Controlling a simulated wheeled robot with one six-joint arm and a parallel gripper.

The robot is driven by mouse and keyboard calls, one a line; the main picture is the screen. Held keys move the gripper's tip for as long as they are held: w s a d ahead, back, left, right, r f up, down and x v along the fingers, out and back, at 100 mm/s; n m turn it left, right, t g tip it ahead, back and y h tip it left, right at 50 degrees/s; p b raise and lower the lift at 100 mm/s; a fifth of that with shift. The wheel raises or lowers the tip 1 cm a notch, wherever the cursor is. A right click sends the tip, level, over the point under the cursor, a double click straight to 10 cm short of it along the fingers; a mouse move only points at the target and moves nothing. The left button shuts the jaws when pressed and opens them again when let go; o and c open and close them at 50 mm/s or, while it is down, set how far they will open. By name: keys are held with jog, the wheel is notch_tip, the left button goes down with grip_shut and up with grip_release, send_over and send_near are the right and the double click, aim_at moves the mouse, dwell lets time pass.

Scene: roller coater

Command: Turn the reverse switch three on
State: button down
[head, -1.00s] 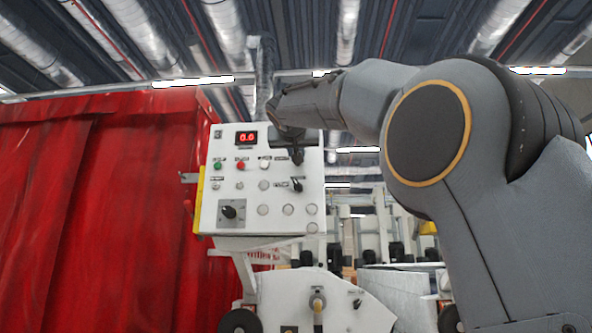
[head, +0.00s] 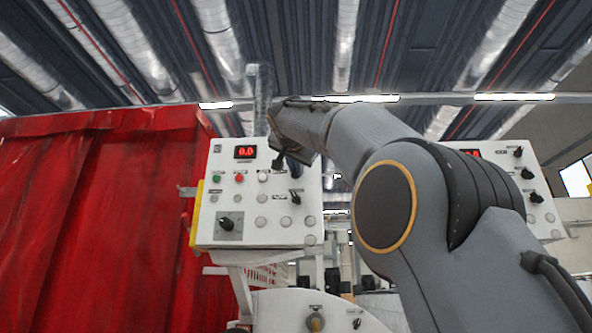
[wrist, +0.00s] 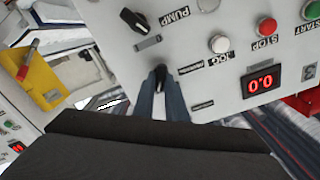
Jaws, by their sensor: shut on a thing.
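A white control panel (head: 208,236) stands left of centre in the head view, with a red 0.0 display (head: 245,152). In the wrist view the panel (wrist: 228,22) appears upside down. My gripper (wrist: 161,82) is at the panel, with its two fingers closed around a small black switch (wrist: 160,73). The label beside that switch is too small to read. In the head view my gripper (head: 280,160) is at the panel's upper right and hides this switch. A black switch marked PUMP (wrist: 134,20) is close by; it also shows in the head view (head: 296,198).
JOG (wrist: 220,43), STOP (wrist: 266,27) and START (wrist: 310,10) buttons sit beside the held switch. A large black knob (head: 226,223) is at the panel's lower left. A red curtain (head: 90,220) hangs left. A second panel (head: 500,172) stands behind my arm at right.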

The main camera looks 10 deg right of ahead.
dwell(0.3)
jog(key=c, duration=1.8)
grip_release()
jog(key=b+v, duration=0.3)
jog(key=v, duration=0.5)
